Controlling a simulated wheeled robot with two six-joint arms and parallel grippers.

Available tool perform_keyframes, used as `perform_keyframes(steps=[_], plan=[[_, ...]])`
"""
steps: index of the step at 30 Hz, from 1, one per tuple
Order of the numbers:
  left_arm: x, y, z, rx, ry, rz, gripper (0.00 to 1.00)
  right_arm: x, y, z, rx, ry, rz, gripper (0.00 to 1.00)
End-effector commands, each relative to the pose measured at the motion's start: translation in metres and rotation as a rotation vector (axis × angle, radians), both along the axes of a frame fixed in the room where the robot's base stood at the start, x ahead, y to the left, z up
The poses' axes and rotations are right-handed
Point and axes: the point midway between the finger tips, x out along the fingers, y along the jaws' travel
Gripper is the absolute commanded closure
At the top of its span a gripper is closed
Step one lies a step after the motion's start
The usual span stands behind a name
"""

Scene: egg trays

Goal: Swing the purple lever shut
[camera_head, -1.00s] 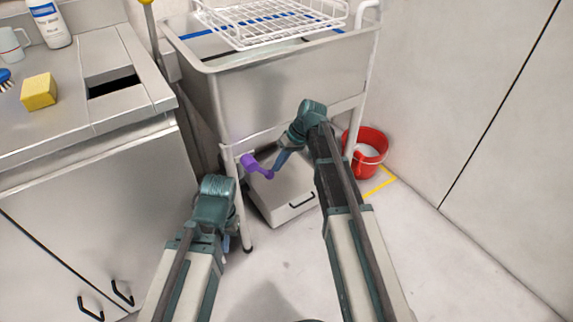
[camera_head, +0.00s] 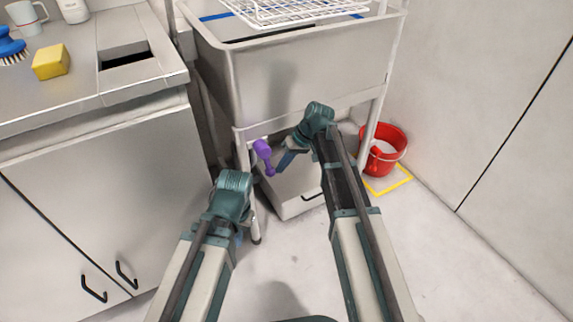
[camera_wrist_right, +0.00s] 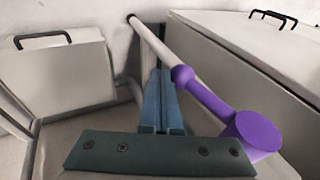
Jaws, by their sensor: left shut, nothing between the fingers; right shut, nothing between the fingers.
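The purple lever (camera_head: 264,157) is under the steel basin. Its thick hub is at the top and its small ball end points down. In the right wrist view the lever (camera_wrist_right: 211,102) runs from the ball, near the middle, to the large round hub at lower right. My right gripper (camera_head: 284,163) is shut and empty just right of the ball end. In the wrist view its closed blue fingers (camera_wrist_right: 161,95) lie beside the ball; I cannot tell whether they touch it. My left gripper (camera_head: 239,238) points down by the basin's front leg, apart from the lever, its fingers mostly hidden.
The steel basin (camera_head: 310,75) stands on white legs above the lever. A pale box with a black handle (camera_head: 300,205) sits below. A red bucket (camera_head: 376,165) stands to the right. Cabinets (camera_head: 90,190) close off the left. The floor at front right is clear.

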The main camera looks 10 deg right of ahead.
Motion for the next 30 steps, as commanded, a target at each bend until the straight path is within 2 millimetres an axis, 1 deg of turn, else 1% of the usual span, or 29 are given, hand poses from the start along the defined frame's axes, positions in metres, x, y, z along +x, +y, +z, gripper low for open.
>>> perform_keyframes(steps=[3, 12, 30], plan=[[0.000, 0.000, -0.004, 0.000, 0.000, 0.000, 1.00, -0.002, 0.005, -0.004, 0.000, 0.000, 0.000, 1.00], [0.000, 0.000, -0.008, 0.000, 0.000, 0.001, 1.00, -0.005, 0.012, -0.008, 0.001, 0.001, 0.001, 1.00], [0.000, 0.000, -0.007, 0.000, 0.000, 0.002, 1.00, -0.005, 0.013, -0.007, 0.001, 0.001, -0.001, 1.00]])
